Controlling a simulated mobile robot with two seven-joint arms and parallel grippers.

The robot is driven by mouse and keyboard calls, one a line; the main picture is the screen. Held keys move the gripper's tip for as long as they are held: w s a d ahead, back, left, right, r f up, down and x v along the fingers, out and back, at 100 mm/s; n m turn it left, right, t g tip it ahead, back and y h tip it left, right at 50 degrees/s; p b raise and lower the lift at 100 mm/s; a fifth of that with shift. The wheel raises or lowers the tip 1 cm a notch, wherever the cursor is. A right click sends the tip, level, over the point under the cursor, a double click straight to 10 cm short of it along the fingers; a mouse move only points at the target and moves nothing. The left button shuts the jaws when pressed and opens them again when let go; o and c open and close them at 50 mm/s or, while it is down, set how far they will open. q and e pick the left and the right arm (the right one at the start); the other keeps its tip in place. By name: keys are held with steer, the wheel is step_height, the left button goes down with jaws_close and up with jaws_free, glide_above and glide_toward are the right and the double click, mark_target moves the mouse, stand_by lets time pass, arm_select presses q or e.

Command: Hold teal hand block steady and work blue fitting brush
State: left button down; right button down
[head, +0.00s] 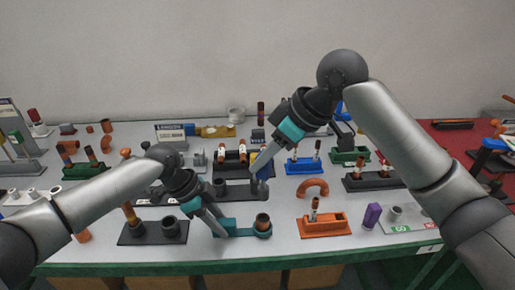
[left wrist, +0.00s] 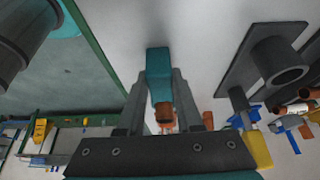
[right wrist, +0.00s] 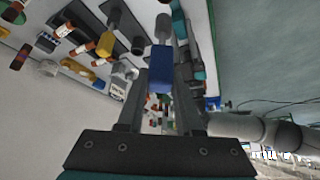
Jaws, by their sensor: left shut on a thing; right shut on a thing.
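The teal hand block (head: 243,229) lies on the table near its front edge, with a brown copper fitting (head: 262,221) standing at its right end. My left gripper (head: 222,233) is shut on the block's left part; the left wrist view shows the teal block (left wrist: 159,75) between the fingers. My right gripper (head: 258,172) is shut on the blue fitting brush (head: 264,166), above the table behind the block. In the right wrist view the brush's blue handle (right wrist: 161,66) sits between the fingers, with a grey part (right wrist: 164,26) beyond it.
A dark block with two sockets (head: 153,232) stands left of the teal block. An orange tray (head: 323,226) and a purple piece (head: 371,215) stand to the right. Several coloured holders with copper pieces fill the rows behind. The green table edge (head: 200,266) runs close in front.

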mark_target(266, 186)
steer(key=shift+f, duration=0.1)
steer(key=shift+f, duration=2.7)
steer(key=shift+f, duration=0.25)
steer(key=shift+f, duration=1.05)
